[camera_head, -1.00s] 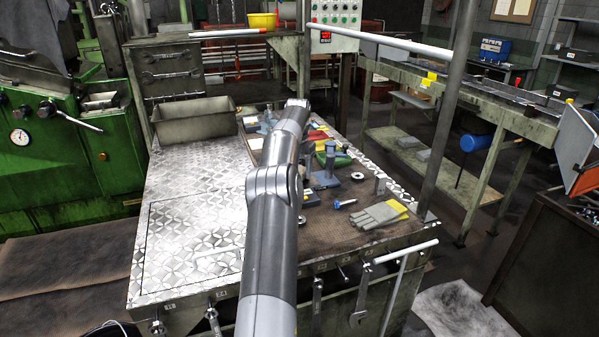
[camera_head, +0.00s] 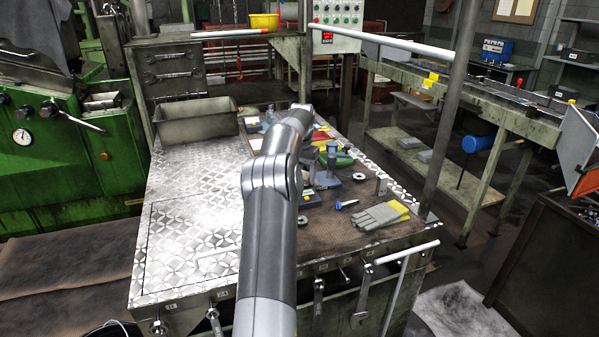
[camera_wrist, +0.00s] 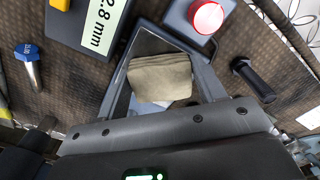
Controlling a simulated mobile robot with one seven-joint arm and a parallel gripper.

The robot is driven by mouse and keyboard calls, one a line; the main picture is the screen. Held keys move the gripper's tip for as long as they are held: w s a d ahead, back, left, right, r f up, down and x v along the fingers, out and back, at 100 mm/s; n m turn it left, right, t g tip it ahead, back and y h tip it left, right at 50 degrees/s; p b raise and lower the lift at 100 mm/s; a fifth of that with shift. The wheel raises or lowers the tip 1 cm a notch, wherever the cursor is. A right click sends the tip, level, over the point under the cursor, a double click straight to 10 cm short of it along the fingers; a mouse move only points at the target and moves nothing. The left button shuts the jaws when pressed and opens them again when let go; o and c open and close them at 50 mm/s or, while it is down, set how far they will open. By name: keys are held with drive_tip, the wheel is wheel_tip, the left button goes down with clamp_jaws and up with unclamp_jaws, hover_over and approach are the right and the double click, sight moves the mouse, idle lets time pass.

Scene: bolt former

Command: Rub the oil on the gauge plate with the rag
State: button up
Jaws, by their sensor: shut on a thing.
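My gripper (camera_wrist: 163,88) shows in the wrist view, shut on a folded beige rag (camera_wrist: 160,78) between its two grey fingers. The rag is over a dark flat plate with a grey raised edge (camera_wrist: 176,38), which looks like the gauge plate. The rag and fingers cover much of it. I cannot tell whether the rag touches it, and I make out no oil. In the head view my own arm hides the gripper, the rag and this plate.
A box with a red button (camera_wrist: 206,17), a "2.8 mm" label (camera_wrist: 101,22), a blue-headed bolt (camera_wrist: 28,62) and a black bolt (camera_wrist: 252,80) lie close around. Gloves (camera_head: 382,215) lie at the bench's front right.

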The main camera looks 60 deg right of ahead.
sight(307, 180)
drive_tip(key=shift+s+a, duration=0.8)
drive_tip(key=shift+s, duration=0.05)
drive_tip(key=shift+s+a+f, duration=0.25)
drive_tip(key=shift+s+a, duration=0.05)
drive_tip(key=shift+s, duration=0.15)
drive_tip(key=shift+s+f, duration=0.1)
drive_tip(key=shift+s, duration=0.2)
drive_tip(key=shift+d+r, duration=0.1)
drive_tip(key=shift+r, duration=0.45)
drive_tip(key=r, duration=0.4)
drive_tip(key=shift+s+a+r, duration=0.15)
drive_tip(key=shift+a+r, duration=0.05)
drive_tip(key=shift+a, duration=0.1)
drive_tip(key=shift+c, duration=0.5)
drive_tip(key=shift+w+d+r, duration=0.1)
drive_tip(key=shift+w+d, duration=0.05)
drive_tip(key=shift+w, duration=0.05)
drive_tip(key=shift+w+r, duration=0.2)
drive_tip(key=shift+r, duration=0.2)
